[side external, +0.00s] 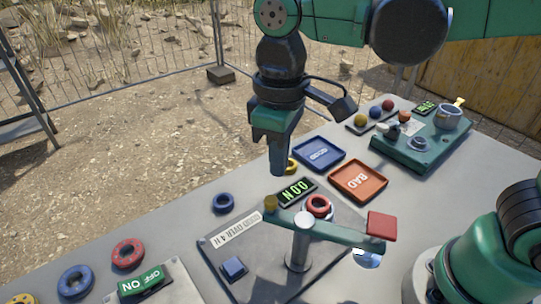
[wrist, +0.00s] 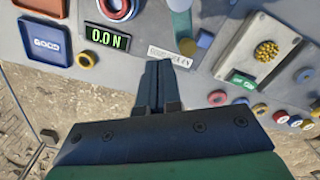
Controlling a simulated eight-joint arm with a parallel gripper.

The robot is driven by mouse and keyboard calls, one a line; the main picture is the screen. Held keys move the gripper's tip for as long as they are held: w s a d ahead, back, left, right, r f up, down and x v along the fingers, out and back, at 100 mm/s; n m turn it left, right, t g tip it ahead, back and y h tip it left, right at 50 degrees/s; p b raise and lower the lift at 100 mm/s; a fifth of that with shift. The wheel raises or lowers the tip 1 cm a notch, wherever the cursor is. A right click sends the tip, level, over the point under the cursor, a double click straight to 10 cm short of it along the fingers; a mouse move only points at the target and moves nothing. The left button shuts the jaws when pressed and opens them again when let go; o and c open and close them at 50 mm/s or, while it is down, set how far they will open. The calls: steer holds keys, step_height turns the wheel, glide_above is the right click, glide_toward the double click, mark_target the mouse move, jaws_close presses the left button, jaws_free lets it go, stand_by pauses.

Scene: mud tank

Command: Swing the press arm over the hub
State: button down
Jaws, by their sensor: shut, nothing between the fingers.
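The green press arm (side external: 340,232) is carried on a grey post (side external: 299,250). The ring also shows at the top edge of the wrist view (wrist: 117,8), left of a green strip of the arm (wrist: 181,24). My gripper (side external: 279,172) is shut and empty, pointing down above and behind the knob, apart from it.
The force display (wrist: 107,37) reads 0.0 N. Blue (side external: 320,154) and orange (side external: 358,181) trays lie behind. A loose blue ring (side external: 222,203) and other rings are at left. A green fixture (side external: 424,145) stands back right.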

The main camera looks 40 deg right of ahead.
mark_target(270, 200)
steer(key=shift+f, duration=0.1)
steer(key=shift+f, duration=1.9)
steer(key=shift+s+a, duration=0.1)
steer(key=shift+s+a, duration=0.35)
steer(key=shift+a, duration=0.35)
steer(key=shift+s+a, duration=0.4)
steer(key=shift+a, duration=0.15)
